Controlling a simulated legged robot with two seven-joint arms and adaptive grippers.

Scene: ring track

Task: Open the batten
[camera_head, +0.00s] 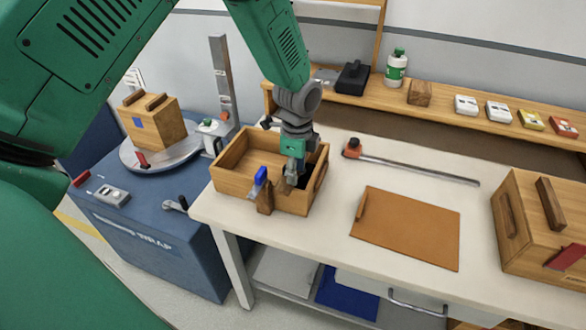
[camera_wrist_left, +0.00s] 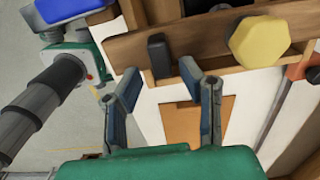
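In the wrist view a brown wooden bar (camera_wrist_left: 205,38), which looks like the batten, runs across the top. It carries a black block (camera_wrist_left: 158,55) and a yellow hexagonal knob (camera_wrist_left: 259,41). My left gripper (camera_wrist_left: 163,80) has its two fingers spread, with the black block just beyond the gap; I cannot tell whether they touch. In the head view my left gripper (camera_head: 293,178) hangs over the front right part of an open wooden box (camera_head: 234,183) and hides part of it. A blue-topped piece (camera_head: 261,177) stands at the box front. My right gripper is not in view.
A brown mat (camera_head: 408,228) and a long bar with an orange end (camera_head: 420,171) lie on the white table. A larger wooden box (camera_head: 545,225) stands at right. A blue cabinet with a turntable (camera_head: 160,152) is at left. A shelf with small items runs behind.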

